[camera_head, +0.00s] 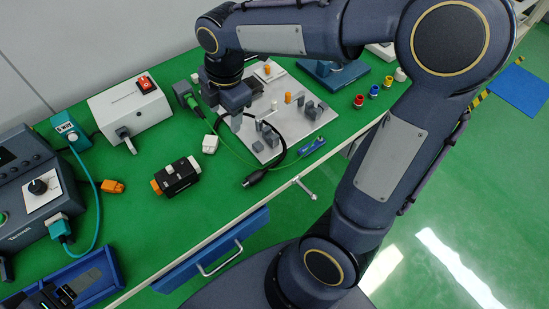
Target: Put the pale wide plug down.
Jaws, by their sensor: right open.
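A pale, wide, blocky plug (210,144) lies on the green table, left of the grey fixture board (309,127). My right gripper (246,121) is open and points down over the left part of the board. It is apart from the pale plug, to its upper right. My arm and gripper body hide part of the board's back. I see nothing clearly held between the fingers. My left gripper cannot be made out.
A black cable (255,177) loops by the board. A blue tray (101,279) sits lower left. Green table is bare around the orange plug.

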